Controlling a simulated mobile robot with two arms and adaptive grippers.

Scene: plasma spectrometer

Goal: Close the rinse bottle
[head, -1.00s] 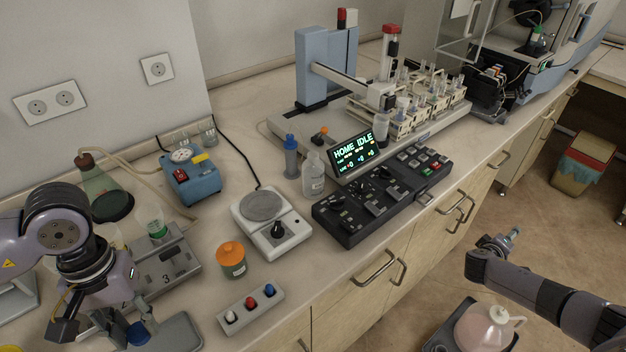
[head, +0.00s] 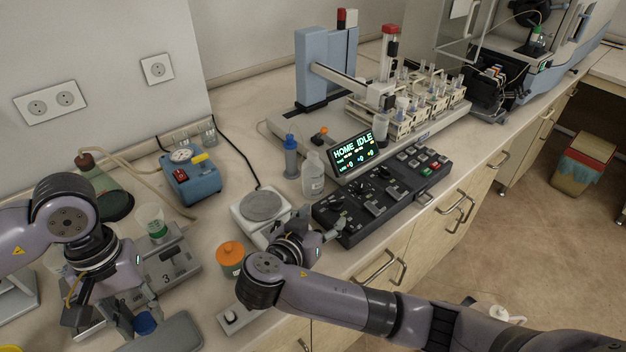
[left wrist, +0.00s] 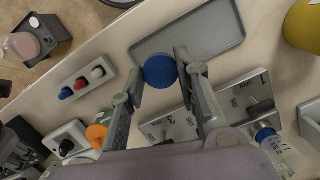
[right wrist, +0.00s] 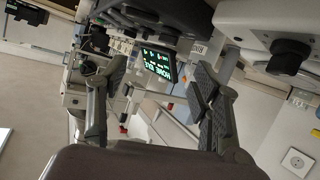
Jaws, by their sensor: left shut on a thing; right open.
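My left gripper (head: 138,325) is shut on a round blue cap (head: 145,324) above the bench at the lower left. In the left wrist view the blue cap (left wrist: 160,71) sits between the fingertips, clear of the grey tray. A clear labelled bottle (head: 313,174), with no coloured cap on its neck, stands upright left of the control panel and looks like the rinse bottle. My right gripper (head: 332,228) is in front of this bottle, near the panel's left corner, apart from it. The right wrist view shows its fingers (right wrist: 157,85) open with nothing between them.
A blue-capped bottle (head: 290,157) stands just behind the clear one. The hotplate (head: 262,207) and orange-lidded jar (head: 230,258) are left of my right gripper. The black control panel (head: 385,200) lies to the right. A grey tray (left wrist: 200,28) lies beside the blue cap.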

